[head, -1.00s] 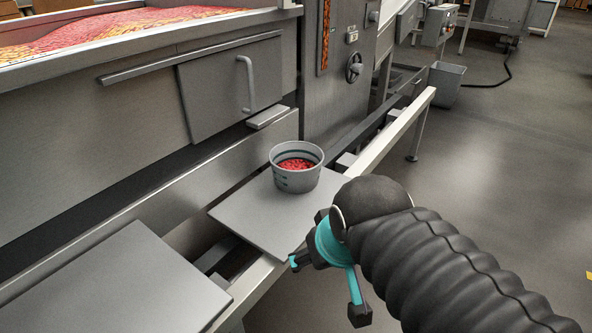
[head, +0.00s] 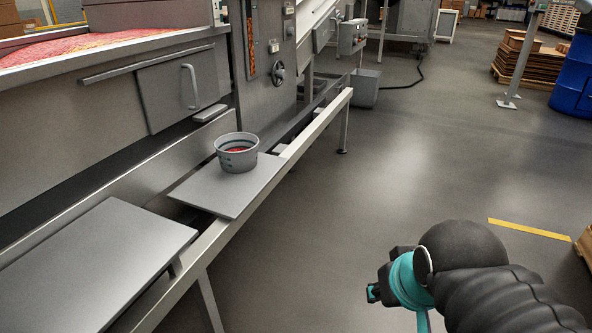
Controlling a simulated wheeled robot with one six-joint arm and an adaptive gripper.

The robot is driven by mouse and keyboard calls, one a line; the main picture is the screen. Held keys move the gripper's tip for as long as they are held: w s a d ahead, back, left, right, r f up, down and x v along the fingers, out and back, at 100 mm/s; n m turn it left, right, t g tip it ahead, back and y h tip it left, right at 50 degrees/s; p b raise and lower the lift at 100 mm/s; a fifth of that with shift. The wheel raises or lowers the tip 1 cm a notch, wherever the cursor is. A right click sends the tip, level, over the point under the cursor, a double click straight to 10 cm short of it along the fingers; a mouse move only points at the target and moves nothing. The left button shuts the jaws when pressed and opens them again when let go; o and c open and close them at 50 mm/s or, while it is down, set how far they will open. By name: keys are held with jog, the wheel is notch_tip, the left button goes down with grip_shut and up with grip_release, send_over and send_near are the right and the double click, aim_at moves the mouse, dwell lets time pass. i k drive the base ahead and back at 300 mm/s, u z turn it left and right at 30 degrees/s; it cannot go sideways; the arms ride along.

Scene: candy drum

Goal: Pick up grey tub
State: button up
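The grey tub (head: 238,162) stands upright on a flat grey plate (head: 215,197) on the machine's side rail, in the left half of the head view. Red candy shows inside it below the rim. My gripper (head: 398,312) is at the lower right, well to the right of the tub and apart from it, over the open floor side. Its teal fingers are spread and nothing shows between them. The tip of one finger is cut off by the bottom edge of the picture.
A second flat plate (head: 95,262) lies at the lower left. The metal rail (head: 300,140) runs along the machine. A grey bin (head: 365,88), a blue drum (head: 575,78) and a pallet of cardboard (head: 527,62) stand farther back. The floor between is clear.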

aim_at(237, 153)
jog(key=u, duration=0.65)
jog(key=i, duration=0.2)
jog(key=u, duration=0.05)
